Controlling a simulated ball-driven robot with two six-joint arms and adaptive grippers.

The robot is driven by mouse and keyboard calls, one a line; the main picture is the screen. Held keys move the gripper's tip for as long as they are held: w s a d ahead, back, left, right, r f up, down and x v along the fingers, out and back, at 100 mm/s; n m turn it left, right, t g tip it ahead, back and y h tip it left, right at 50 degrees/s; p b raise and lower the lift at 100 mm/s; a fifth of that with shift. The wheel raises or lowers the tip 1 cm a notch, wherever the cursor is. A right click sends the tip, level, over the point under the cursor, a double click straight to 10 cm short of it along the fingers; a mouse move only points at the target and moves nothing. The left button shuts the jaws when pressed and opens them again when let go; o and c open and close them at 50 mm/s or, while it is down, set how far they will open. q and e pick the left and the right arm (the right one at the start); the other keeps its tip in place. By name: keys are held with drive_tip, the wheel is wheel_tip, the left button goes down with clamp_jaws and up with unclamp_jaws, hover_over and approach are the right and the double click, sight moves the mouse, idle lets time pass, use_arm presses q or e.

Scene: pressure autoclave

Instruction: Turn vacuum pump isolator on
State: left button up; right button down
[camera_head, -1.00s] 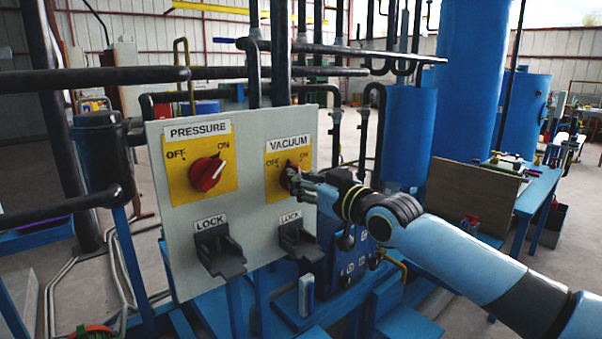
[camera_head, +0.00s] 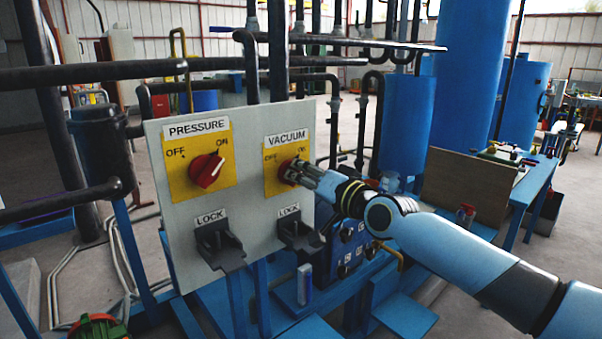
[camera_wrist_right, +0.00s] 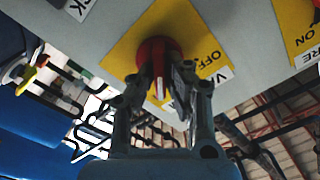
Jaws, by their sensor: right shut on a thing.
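The vacuum isolator is a red rotary knob (camera_head: 287,169) on a yellow plate (camera_head: 272,184) marked OFF and ON, under the VACUUM label (camera_head: 287,138). My right gripper (camera_head: 293,173) is shut on this knob, coming from the right. In the right wrist view the fingers (camera_wrist_right: 161,72) sit on both sides of the knob (camera_wrist_right: 157,50), and a white pointer mark (camera_wrist_right: 160,89) shows between them. In the head view the fingers hide part of the knob and its pointer, so its exact setting is unclear there. My left gripper is not in view.
Black lock brackets (camera_head: 219,244) (camera_head: 298,236) jut out below both knobs. Black pipes (camera_head: 95,76) run left and above. A blue table (camera_head: 535,190) stands at the right.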

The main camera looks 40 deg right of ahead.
drive_tip(key=shift+m, duration=0.6)
drive_tip(key=c, duration=1.4)
unclamp_jaws()
drive_tip(key=shift+o, duration=0.2)
drive_tip(key=shift+r, duration=0.1)
wheel_tip(320, 180, up, 10)
drive_tip(key=shift+f, duration=0.1)
